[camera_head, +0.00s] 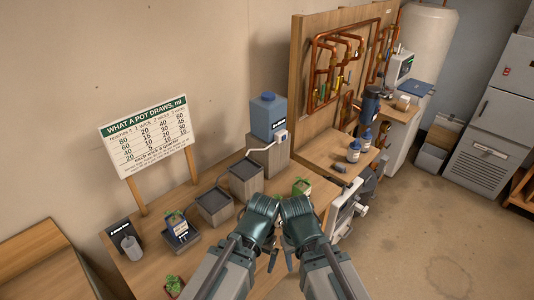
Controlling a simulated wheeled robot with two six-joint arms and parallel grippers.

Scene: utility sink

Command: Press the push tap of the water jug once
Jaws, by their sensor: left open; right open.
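The blue-grey water jug (267,116) stands on a grey block (269,157) at the back of the wooden bench. Its white push tap (281,136) is on the jug's lower front right, with a thin pale tube running left from that area. My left gripper (268,262) and my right gripper (288,262) are side by side at the bottom centre, well in front of the jug and apart from it. Both are open and seem empty. Their fingertips are small and partly hidden by my wrists.
Grey trays (246,178) step down to the left of the jug. A sign (148,134), potted plants (178,228) and a dark card stand (124,240) are on the bench's left.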

